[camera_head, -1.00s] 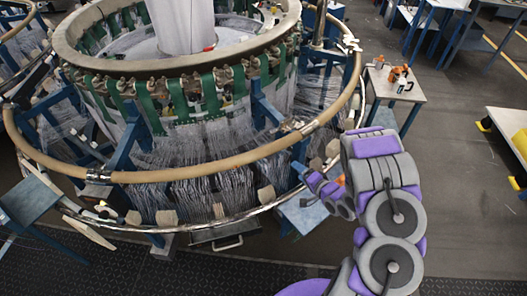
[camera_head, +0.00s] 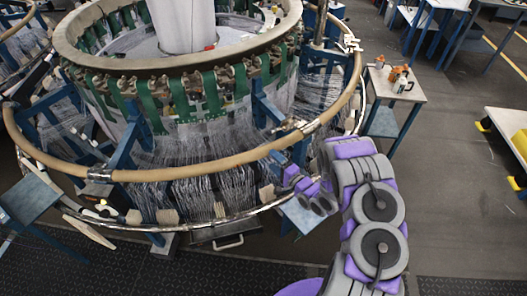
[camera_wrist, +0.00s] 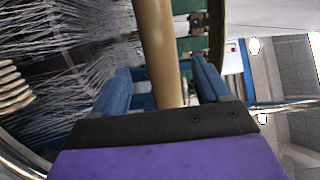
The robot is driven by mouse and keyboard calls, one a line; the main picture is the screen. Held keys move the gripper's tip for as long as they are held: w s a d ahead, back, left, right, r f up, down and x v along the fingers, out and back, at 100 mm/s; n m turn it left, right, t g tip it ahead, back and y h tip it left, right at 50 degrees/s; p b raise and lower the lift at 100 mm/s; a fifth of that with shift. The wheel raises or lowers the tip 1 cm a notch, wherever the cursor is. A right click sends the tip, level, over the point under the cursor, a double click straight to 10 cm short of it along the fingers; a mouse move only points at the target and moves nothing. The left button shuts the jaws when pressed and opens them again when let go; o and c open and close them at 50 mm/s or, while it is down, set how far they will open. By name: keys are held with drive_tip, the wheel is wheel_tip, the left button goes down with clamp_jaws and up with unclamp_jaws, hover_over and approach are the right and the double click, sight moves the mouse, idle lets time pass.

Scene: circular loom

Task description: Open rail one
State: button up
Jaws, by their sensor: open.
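The tan ring rail (camera_head: 215,168) curves around the front of the circular loom, with a metal joint (camera_head: 301,126) at its right front. In the wrist view the rail (camera_wrist: 156,45) runs upright between the two spread blue fingers of my gripper (camera_wrist: 163,70). My gripper is open. Whether the rail lies fully between the fingers in depth, or touches them, I cannot tell. In the head view my gripper (camera_head: 281,165) is small, beside and just below the rail at the right front of the loom, partly hidden by my arm.
Blue upright posts (camera_head: 128,138) and many white threads (camera_head: 200,195) stand behind the rail. A lower metal ring (camera_head: 230,219) runs beneath it. A small table (camera_head: 398,86) with orange tools stands at the right. Dark open floor (camera_head: 450,200) lies right of my arm.

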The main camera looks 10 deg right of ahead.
sight(267, 155)
drive_tip(key=x, duration=0.6)
drive_tip(key=shift+x, duration=0.9)
drive_tip(key=shift+d, duration=0.1)
